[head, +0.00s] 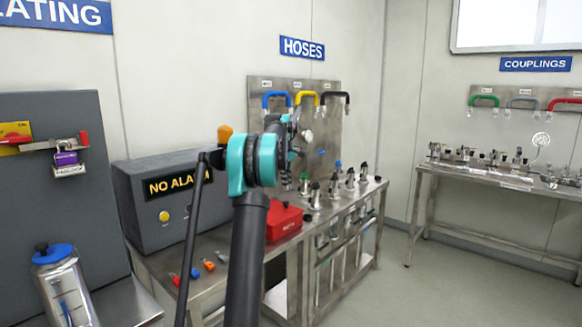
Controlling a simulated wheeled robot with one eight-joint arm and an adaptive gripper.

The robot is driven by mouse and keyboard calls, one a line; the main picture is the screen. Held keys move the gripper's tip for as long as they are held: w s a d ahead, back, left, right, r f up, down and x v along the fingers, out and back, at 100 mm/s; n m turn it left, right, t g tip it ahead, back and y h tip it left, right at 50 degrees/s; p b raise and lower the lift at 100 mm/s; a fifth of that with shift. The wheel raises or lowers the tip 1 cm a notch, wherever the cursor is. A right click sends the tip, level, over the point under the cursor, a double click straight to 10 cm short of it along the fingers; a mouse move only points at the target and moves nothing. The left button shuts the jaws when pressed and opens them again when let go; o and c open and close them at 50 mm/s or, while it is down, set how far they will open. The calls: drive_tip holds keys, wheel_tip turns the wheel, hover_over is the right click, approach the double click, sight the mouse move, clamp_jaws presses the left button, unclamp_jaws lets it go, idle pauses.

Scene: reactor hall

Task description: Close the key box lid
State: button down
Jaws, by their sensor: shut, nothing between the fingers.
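A red box (285,224) with pale lettering on its front, which I take for the key box, sits on the metal bench right of my arm. My arm hides its left part. Its top looks red, but I cannot tell how far the lid is open. My gripper (298,143) is above and beyond the box, in front of the hose panel. It is small and partly hidden by my teal arm joint. It is shut and holds nothing.
A grey cabinet (146,216) marked "NO ALARM" stands left of my arm. Small coloured parts (208,265) lie on the bench (226,245) before it. Several metal fittings (350,180) stand right of the box. Open floor (450,285) is at right.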

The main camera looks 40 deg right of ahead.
wheel_tip(320, 180, up, 9)
drive_tip(key=shift+f, duration=0.15)
drive_tip(key=shift+a, duration=0.1)
